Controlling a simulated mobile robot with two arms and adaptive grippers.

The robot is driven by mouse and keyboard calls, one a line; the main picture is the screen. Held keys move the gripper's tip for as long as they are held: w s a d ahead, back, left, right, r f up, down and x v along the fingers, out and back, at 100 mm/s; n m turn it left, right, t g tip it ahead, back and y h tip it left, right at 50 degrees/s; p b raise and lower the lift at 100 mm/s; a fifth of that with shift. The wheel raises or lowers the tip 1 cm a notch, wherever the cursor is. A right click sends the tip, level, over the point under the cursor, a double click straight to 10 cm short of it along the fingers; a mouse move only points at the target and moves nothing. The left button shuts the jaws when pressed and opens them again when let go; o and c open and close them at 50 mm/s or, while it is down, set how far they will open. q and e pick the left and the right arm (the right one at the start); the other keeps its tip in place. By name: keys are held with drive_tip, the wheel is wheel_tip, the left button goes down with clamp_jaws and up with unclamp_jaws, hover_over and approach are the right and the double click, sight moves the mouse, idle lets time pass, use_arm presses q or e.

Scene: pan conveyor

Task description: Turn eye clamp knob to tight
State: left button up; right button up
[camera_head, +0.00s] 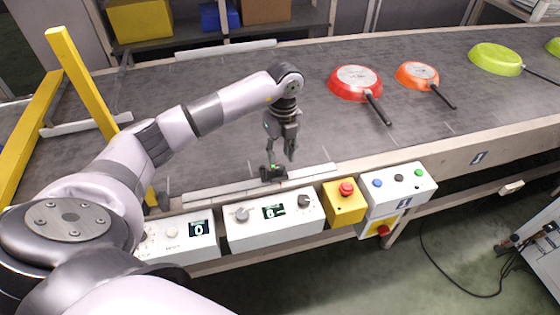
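My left gripper (290,150) points down over the near edge of the conveyor belt. Just left of its fingers is a thin dark upright part (271,150). A small dark clamp-like fixture (272,174) sits below at the near guide rail, a little below and left of the fingertips. I cannot tell which part of it is the knob, whether the gripper touches it, or how far the fingers are apart. My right gripper is not in view.
Control boxes with knobs (243,214) and an emergency stop (347,188) line the conveyor's near side. A red pan (352,82), an orange pan (415,75) and green pans (495,59) lie on the belt (220,90) to the right. A yellow frame (85,75) stands left.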

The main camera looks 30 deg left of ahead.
sight(280, 167)
use_arm(q)
drive_tip(key=shift+f, duration=2.3)
drive_tip(key=shift+c, duration=0.2)
clamp_jaws()
